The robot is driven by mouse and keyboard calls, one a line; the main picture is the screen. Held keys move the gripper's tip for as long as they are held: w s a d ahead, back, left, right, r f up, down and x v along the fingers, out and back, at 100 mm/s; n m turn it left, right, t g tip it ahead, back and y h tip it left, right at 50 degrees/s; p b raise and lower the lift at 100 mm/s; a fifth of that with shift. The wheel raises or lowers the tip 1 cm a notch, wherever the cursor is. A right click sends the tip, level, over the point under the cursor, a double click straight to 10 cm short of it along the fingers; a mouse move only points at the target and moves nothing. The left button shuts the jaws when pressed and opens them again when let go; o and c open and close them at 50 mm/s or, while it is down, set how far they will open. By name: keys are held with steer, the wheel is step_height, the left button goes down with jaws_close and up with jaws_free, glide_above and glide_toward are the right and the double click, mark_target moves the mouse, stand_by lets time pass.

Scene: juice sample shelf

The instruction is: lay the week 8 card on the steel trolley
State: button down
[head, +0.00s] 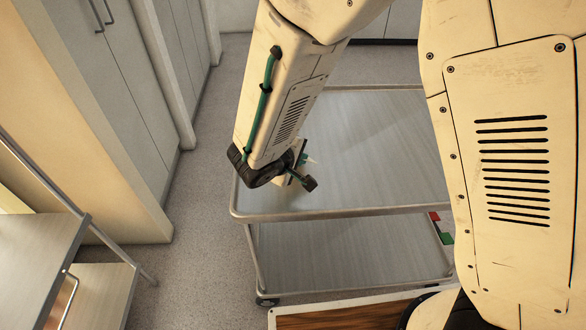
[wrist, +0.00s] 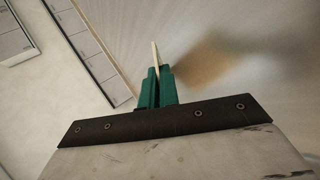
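The steel trolley (head: 385,150) stands ahead of me, with a bare grey top and a lower shelf. My gripper (head: 306,160) is over the left part of its top, mostly hidden behind my own wrist. In the wrist view my gripper's green fingers (wrist: 157,88) are closed on a thin pale card (wrist: 155,54), seen edge-on and standing out past the fingertips. No writing on it can be read, so I cannot tell its week. Its height above the trolley top is unclear. A blurred brown shadow lies to the right of the fingers in the wrist view.
A shelf unit (head: 40,245) with a metal frame stands at the lower left. Grey cabinets (head: 110,80) line the left wall. Clear floor (head: 200,200) lies between them and the trolley. A small red and green item (head: 441,229) shows at the trolley's right, partly hidden by my arm.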

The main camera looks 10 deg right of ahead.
steer(key=c, duration=1.8)
jaws_free()
steer(key=v, duration=0.8)
steer(key=r, duration=0.2)
steer(key=s+a+r, duration=0.1)
steer(key=r, duration=0.5)
steer(key=shift+s+a, duration=0.2)
steer(key=shift+s, duration=0.2)
